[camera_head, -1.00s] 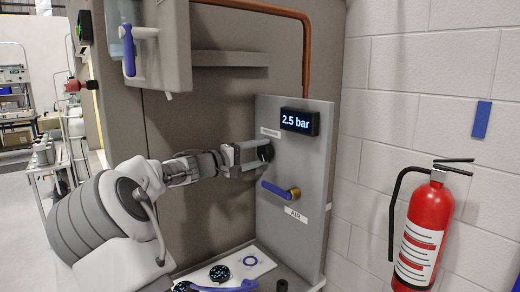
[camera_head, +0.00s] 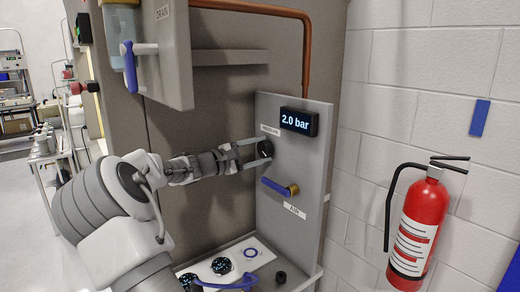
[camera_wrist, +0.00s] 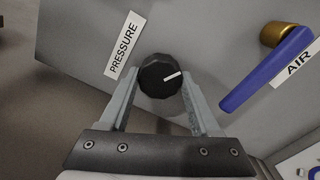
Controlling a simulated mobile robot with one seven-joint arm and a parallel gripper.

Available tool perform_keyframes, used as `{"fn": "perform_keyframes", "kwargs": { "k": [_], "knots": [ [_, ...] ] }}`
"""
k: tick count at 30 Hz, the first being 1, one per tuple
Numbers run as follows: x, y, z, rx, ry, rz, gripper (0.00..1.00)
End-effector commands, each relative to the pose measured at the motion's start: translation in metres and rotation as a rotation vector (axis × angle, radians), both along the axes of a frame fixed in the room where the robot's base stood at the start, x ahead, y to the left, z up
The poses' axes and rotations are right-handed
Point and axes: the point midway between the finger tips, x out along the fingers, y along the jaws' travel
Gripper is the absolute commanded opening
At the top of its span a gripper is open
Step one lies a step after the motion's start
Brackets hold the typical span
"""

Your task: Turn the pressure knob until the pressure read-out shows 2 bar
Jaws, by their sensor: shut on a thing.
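The pressure knob (camera_wrist: 160,77) is black and round with a white pointer mark, on the grey panel (camera_head: 312,205) beside a PRESSURE label (camera_wrist: 125,43). In the head view the knob (camera_head: 265,149) is partly hidden by my gripper (camera_head: 262,152). In the wrist view my gripper (camera_wrist: 158,88) has one finger on each side of the knob and is shut on it. The pressure read-out (camera_head: 298,121), above and to the right of the knob, shows 2.0 bar.
A blue-handled AIR valve (camera_head: 278,187) sits just below the knob, close to my gripper. A cabinet with a DRAIN label (camera_head: 162,13) juts out above my arm. A lower shelf (camera_head: 262,262) holds dark round parts. A red fire extinguisher (camera_head: 418,225) is at the right.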

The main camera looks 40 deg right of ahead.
Motion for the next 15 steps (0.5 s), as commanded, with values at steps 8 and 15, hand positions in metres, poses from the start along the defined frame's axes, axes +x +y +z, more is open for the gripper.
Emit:
{"fn": "perform_keyframes", "kwargs": {
  "k": [8,15],
  "knots": [
    [0.0002,0.0001,-0.0002,0.000,0.004,0.001,0.08],
    [0.0002,0.0001,-0.0002,0.001,0.003,0.001,0.89]
  ]
}}
